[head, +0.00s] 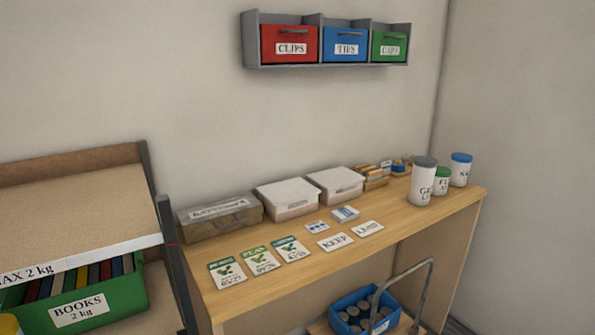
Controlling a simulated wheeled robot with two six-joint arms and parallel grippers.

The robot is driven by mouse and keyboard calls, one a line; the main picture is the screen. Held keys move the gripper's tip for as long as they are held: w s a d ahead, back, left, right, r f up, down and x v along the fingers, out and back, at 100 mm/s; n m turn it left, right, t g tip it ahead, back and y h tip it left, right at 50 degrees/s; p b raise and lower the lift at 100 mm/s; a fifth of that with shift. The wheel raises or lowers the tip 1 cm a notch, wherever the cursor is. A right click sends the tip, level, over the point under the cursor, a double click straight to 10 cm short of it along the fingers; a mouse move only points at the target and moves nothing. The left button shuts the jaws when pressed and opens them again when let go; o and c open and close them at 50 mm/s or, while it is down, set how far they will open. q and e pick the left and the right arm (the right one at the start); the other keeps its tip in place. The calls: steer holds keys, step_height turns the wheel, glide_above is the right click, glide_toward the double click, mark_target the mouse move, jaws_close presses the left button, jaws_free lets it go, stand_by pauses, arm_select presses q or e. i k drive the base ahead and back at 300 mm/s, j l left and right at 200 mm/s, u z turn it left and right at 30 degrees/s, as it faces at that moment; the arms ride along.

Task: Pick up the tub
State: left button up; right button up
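Several things here could be called a tub, and I cannot tell which one is meant. Two white lidded tubs, a left one (287,199) and a right one (335,184), sit side by side at the back of the wooden bench. Three upright white canisters with lettering stand at the bench's right end: a tall grey-lidded one (422,183), a small green-lidded one (441,182) partly behind it, and a blue-lidded one (460,170). Neither of my grippers shows in the head view.
The bench top (300,270) also bears a long labelled box (220,218), seed packets (260,261) and cards (335,242). A shelf with a green book crate (85,302) stands left. A blue crate (365,311) of cans sits below. Labelled drawers (345,45) hang above.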

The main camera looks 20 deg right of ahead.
mark_target(424, 166)
steer(key=z, duration=1.4)
steer(key=i+l+u, duration=0.1)
steer(key=i+l, duration=0.4)
steer(key=l, duration=0.15)
steer(key=i+l+u, duration=0.15)
steer(key=i+l, duration=0.3)
steer(key=l, duration=0.2)
steer(key=i+l+u, duration=0.15)
steer(key=l, duration=0.25)
steer(key=i+l, duration=0.3)
steer(key=l+u, duration=0.05)
